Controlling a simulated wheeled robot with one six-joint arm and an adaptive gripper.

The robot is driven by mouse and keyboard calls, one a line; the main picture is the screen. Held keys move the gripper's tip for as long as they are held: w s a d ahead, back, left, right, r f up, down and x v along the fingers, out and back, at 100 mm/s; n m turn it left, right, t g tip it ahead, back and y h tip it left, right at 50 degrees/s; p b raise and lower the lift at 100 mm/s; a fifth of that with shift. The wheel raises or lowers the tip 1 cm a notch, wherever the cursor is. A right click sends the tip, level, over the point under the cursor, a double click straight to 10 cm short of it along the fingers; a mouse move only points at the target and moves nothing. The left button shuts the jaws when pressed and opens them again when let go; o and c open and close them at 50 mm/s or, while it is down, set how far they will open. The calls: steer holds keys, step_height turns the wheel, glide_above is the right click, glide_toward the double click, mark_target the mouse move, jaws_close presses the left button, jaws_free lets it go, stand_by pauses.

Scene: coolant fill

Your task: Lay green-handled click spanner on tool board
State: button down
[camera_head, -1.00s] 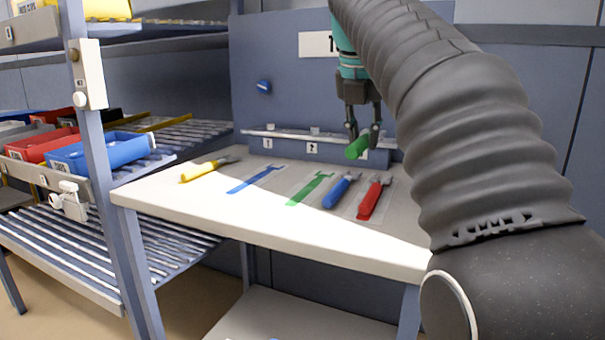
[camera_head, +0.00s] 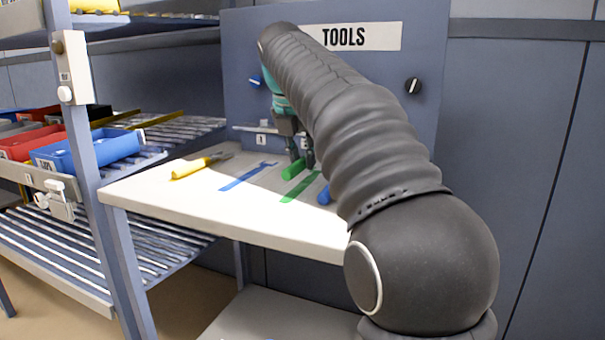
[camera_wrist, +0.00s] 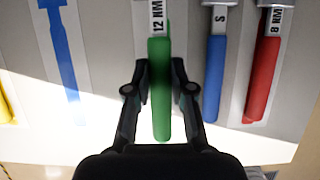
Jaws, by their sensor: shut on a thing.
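My gripper (camera_head: 298,158) is shut on the green-handled click spanner (camera_head: 292,169), over the tool board. In the wrist view the green handle (camera_wrist: 159,95) lies between the two fingers (camera_wrist: 160,90), with a "12 NM" label above it. The green painted outline (camera_head: 298,188) on the board shows just in front of the handle in the head view. In the wrist view the spanner covers most of that outline and lines up with it. I cannot tell whether the spanner touches the board. Its head is cut off at the top of the wrist view.
An empty blue outline (camera_wrist: 63,60) lies left of the spanner, and a yellow-handled tool (camera_head: 196,166) farther left. A blue-handled spanner (camera_wrist: 215,80) and a red-handled one (camera_wrist: 263,80) lie close on the right. A back panel (camera_head: 420,110) with a TOOLS sign stands behind.

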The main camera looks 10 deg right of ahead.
mark_target(300, 161)
steer(key=shift+f+b, duration=0.45)
steer(key=shift+f, duration=1.25)
steer(key=shift+f, duration=0.15)
steer(key=c, duration=1)
jaws_free()
steer(key=p+v, duration=0.2)
steer(key=v, duration=1)
